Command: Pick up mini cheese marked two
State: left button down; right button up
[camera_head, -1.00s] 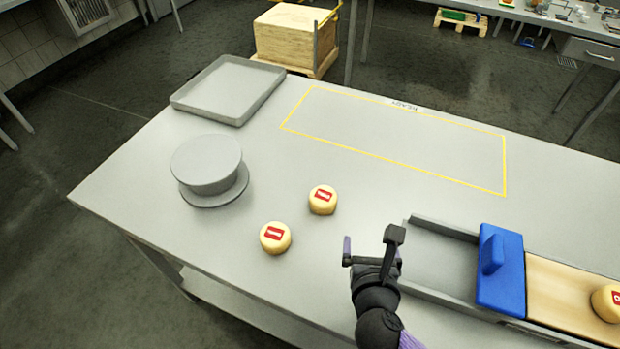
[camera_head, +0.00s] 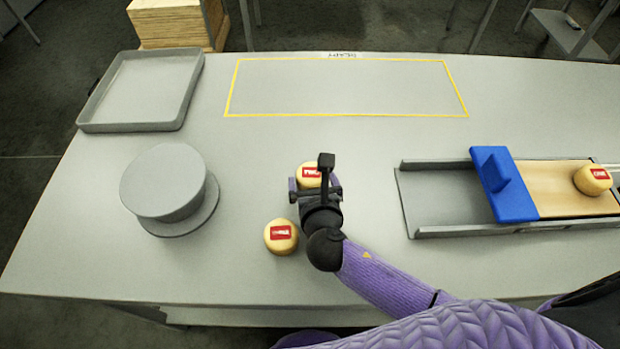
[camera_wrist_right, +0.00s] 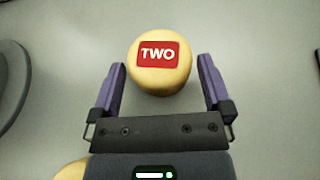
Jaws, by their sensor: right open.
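The mini cheese marked two (camera_wrist_right: 160,78) is a small yellow wheel with a red label reading TWO in the right wrist view. In the head view it (camera_head: 306,168) is partly hidden behind my right gripper (camera_head: 315,184). My right gripper is open, and in the wrist view its purple fingers (camera_wrist_right: 166,92) stand to either side of the cheese's near part, with gaps on both sides. A second mini cheese (camera_head: 281,236) with a red label lies nearer the front; its text is too small to read. My left gripper is not in view.
A grey round stand (camera_head: 165,180) and a grey tray (camera_head: 86,115) are on the left. A blue pusher (camera_head: 505,190) sits on a railed track at right, with another labelled cheese (camera_head: 592,180) on its wooden board. A yellow outlined area (camera_head: 345,90) at the back is empty.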

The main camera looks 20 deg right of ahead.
jog(key=x, duration=0.2)
jog(key=shift+w+d+f+b, duration=0.1)
jog(key=shift+w+b, duration=0.2)
jog(key=c, duration=1)
